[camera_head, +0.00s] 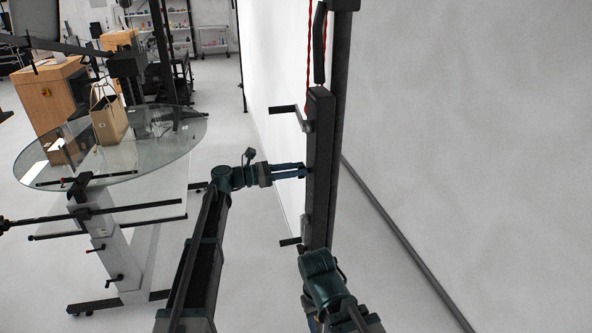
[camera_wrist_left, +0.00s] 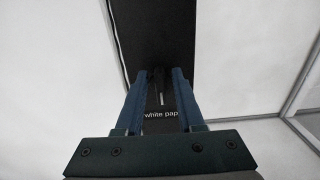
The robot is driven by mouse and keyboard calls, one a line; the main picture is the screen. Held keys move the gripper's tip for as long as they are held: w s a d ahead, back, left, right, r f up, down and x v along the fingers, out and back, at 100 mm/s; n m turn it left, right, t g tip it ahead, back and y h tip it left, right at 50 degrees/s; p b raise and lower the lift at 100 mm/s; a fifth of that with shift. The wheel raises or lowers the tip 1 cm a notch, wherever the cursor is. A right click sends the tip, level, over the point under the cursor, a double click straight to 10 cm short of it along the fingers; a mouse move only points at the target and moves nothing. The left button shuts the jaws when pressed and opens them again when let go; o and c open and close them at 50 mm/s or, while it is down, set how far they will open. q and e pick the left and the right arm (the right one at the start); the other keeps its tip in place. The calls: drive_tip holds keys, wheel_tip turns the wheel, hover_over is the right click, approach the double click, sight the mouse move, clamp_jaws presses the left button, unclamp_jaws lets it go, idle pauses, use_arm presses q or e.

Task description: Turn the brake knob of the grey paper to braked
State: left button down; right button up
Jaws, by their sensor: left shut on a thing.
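A tall black unit (camera_head: 320,130) stands in front of the wall, with a crank handle (camera_head: 284,109) near its top and another (camera_head: 290,241) near its bottom. My left gripper (camera_head: 304,169) reaches from the left to the unit's side. In the left wrist view, its two blue fingers (camera_wrist_left: 158,85) are shut on a small dark knob (camera_wrist_left: 153,92), which is mostly hidden between them. A white line (camera_wrist_left: 163,100) shows by the knob. The label below it (camera_wrist_left: 161,114) reads "white pap", cut off by the gripper. I see no grey paper label. My right gripper (camera_head: 314,322) is mostly hidden by its wrist.
A round glass table (camera_head: 100,165) with a paper bag (camera_head: 108,118) stands at the left on a wheeled stand. A plain grey-white backdrop (camera_head: 470,130) fills the right. Red cords (camera_head: 308,50) hang above the unit. The floor between table and unit is clear.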

use_arm(q)
drive_tip(key=shift+m, duration=0.3)
drive_tip(key=shift+s+d+f+m+b, duration=0.1)
drive_tip(key=shift+s+f+m+b, duration=0.1)
drive_tip(key=shift+m, duration=2.65)
drive_tip(key=shift+s+f+m+b, duration=0.2)
drive_tip(key=shift+f+m, duration=0.05)
drive_tip(key=shift+m, duration=2.65)
drive_tip(key=shift+s+d+f+m+b, duration=0.1)
drive_tip(key=shift+s+f+m+b, duration=0.1)
drive_tip(key=shift+m, duration=2.65)
drive_tip(key=c, duration=0.9)
unclamp_jaws()
drive_tip(key=shift+o, duration=0.2)
drive_tip(key=shift+a, duration=0.1)
